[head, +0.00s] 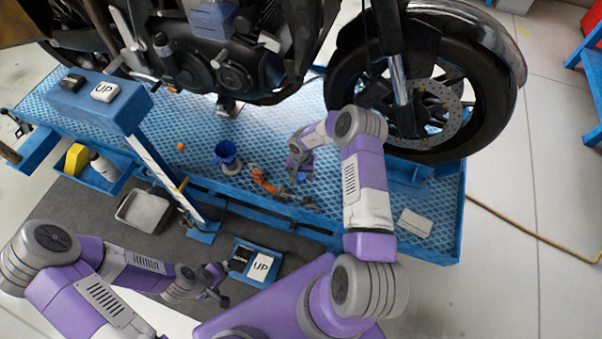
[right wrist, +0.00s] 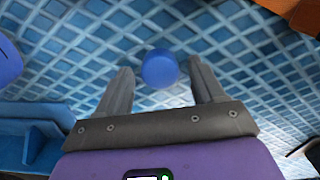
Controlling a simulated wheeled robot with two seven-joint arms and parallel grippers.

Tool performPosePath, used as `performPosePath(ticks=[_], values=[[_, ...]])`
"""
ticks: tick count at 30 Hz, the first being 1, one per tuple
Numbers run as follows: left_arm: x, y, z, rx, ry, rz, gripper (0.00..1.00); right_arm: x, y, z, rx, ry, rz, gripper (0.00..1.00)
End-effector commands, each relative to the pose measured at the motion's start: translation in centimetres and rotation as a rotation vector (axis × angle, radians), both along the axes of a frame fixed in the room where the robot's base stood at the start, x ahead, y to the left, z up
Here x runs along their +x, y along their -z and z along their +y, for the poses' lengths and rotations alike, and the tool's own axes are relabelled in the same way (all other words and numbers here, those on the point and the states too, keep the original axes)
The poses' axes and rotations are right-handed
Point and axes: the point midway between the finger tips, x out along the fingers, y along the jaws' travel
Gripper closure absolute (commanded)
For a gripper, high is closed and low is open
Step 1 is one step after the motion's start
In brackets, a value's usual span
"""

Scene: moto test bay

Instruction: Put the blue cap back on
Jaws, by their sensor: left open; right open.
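The blue cap (right wrist: 159,69) is a small round disc lying on the blue diamond-plate platform in the right wrist view. A small blue patch (head: 303,177) by my right gripper in the head view looks like the same cap. My right gripper (head: 301,170) is open, and in the right wrist view its fingers (right wrist: 163,67) point down at the platform with the cap between their tips. I cannot tell whether either finger touches it. My left gripper (head: 222,287) is open and empty, low at the front left, away from the cap. The opening the cap belongs on is not identifiable.
A blue funnel-like cup (head: 227,156) and an orange item (head: 265,181) stand on the platform (head: 195,120) left of my right gripper. The motorcycle's front wheel (head: 350,85) rises behind it. A grey tray (head: 143,212) lies below.

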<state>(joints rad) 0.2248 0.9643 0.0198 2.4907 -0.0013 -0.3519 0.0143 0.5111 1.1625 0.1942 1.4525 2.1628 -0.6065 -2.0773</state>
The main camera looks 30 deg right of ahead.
Motion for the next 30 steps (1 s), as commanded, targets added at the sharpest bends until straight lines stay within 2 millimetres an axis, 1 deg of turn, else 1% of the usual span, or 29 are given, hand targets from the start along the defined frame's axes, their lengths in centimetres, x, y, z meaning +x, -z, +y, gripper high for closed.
performPosePath(ticks=[5, 8, 11, 18, 21, 25, 27, 30], values=[[0.0, -0.1, 0.0, 0.0, 0.0, 0.0, 0.0, 0.0, -0.2, 0.0, 0.0, -0.001, 0.0, 0.32], [0.0, -0.5, 0.0, 0.0, 0.0, 0.0, 0.0, 0.0, -1.2, 0.0, 0.0, 0.0, -0.001, 0.32], [0.0, -1.2, 0.0, 0.0, 0.0, 0.0, 0.0, 0.1, -3.0, 0.0, 0.001, 0.001, -0.003, 0.32], [0.0, -2.9, 0.0, 0.0, 0.0, 0.0, 0.0, 0.1, -8.3, -0.1, 0.0, 0.001, -0.002, 0.32], [0.0, -3.4, 0.0, 0.0, 0.0, 0.0, 0.0, 0.0, -10.1, 0.0, 0.0, 0.0, -0.002, 0.32], [0.0, -3.8, 0.0, 0.0, 0.0, 0.0, 0.0, 0.0, -11.7, 0.0, 0.0, 0.001, -0.001, 0.32], [0.0, -4.0, 0.0, 0.0, 0.0, 0.0, 0.0, 0.0, -12.1, 0.0, -0.001, 0.0, -0.001, 0.32], [0.0, -4.0, 0.0, 0.0, 0.0, 0.0, 0.0, -0.3, -12.1, 0.1, -0.02, -0.008, -0.003, 0.32]])
